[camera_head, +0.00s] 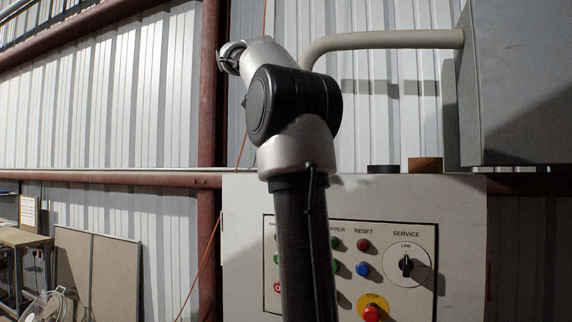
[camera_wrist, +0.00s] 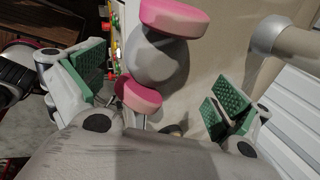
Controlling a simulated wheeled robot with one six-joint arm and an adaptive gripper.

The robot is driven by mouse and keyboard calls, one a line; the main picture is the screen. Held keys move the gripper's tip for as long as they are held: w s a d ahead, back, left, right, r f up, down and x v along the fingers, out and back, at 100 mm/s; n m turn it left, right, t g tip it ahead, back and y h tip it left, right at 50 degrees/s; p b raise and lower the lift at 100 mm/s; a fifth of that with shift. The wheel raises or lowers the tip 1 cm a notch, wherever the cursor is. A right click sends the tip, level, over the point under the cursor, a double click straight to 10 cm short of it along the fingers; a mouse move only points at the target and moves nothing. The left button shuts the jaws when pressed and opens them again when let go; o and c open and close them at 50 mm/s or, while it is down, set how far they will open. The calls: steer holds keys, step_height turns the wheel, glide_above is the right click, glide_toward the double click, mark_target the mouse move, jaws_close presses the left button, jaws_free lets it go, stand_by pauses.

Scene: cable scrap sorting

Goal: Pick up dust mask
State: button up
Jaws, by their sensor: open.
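The dust mask, a grey respirator body (camera_wrist: 155,62) with two pink round filters, shows in the wrist view. One pink filter (camera_wrist: 176,17) is at the top and the other (camera_wrist: 142,96) lies nearer to me. The mask appears to rest on a beige surface (camera_wrist: 222,55). My gripper (camera_wrist: 157,92) is open, with one green-padded finger to the left of the mask and one to its lower right. The near filter shows between the fingers, and I see no grip on it. The head view shows my arm but neither the mask nor the fingers clearly.
A control cabinet (camera_head: 240,240) with buttons stands ahead in the head view. A dark item (camera_head: 383,169) and a brown block (camera_head: 425,164) sit on its top. A grey pipe (camera_head: 390,40) runs to a large grey box (camera_head: 520,85) at right.

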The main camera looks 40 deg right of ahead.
steer(key=shift+s+d+f, duration=0.1)
steer(key=shift+d+f, duration=0.15)
steer(key=shift+f, duration=0.3)
steer(key=x, duration=0.6)
steer(key=shift+a+f, duration=0.15)
steer(key=shift+a, duration=0.25)
steer(key=c, duration=1.2)
